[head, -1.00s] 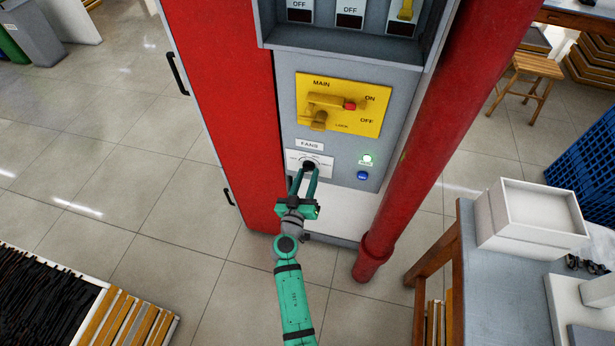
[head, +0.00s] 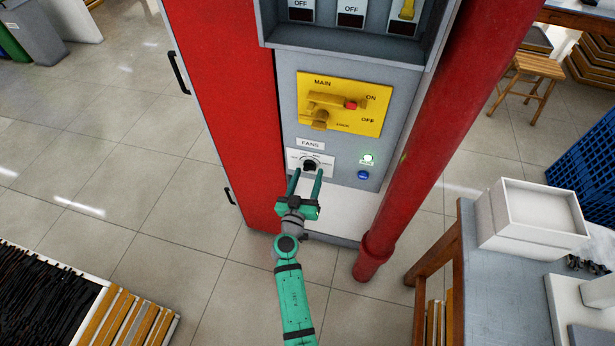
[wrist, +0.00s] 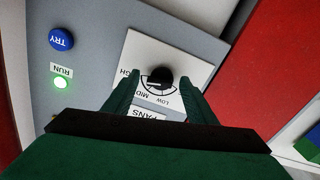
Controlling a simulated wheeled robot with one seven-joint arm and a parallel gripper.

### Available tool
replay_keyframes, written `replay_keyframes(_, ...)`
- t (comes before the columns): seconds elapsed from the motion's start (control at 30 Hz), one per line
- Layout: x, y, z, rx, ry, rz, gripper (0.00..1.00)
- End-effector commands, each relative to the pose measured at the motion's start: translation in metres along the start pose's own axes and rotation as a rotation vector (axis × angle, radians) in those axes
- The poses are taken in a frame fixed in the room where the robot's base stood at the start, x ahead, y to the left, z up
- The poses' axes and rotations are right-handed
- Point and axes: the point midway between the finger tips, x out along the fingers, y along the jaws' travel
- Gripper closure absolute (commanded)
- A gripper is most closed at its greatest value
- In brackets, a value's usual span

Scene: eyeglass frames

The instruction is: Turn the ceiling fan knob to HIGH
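The black fan knob (head: 311,164) sits on a white plate below the FANS label (head: 310,143) on the grey panel. In the wrist view, the knob (wrist: 160,76) appears upside down with LOW and MID readable and HIGH partly covered by a finger. A white line shows on the knob's edge, but I cannot tell for sure which mark it points to. My gripper (head: 307,172) is open, with its fingers on either side of the knob and a gap to each. In the wrist view, the gripper (wrist: 160,76) holds nothing.
A green-lit RUN lamp (head: 368,158) and blue TRY button (head: 363,175) are right of the knob. The yellow MAIN switch plate (head: 344,103) is above. A red pipe (head: 440,130) runs down the right, and a red cabinet (head: 222,100) stands left.

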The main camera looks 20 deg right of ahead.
Motion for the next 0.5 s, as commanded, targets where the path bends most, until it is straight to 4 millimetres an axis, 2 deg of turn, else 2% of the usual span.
replay_keyframes(0.27, -0.008, 0.000, 0.000, -0.001, 0.000, 0.000, 0.49)
replay_keyframes(0.5, -0.048, -0.001, 0.000, -0.002, 0.000, -0.003, 0.49)
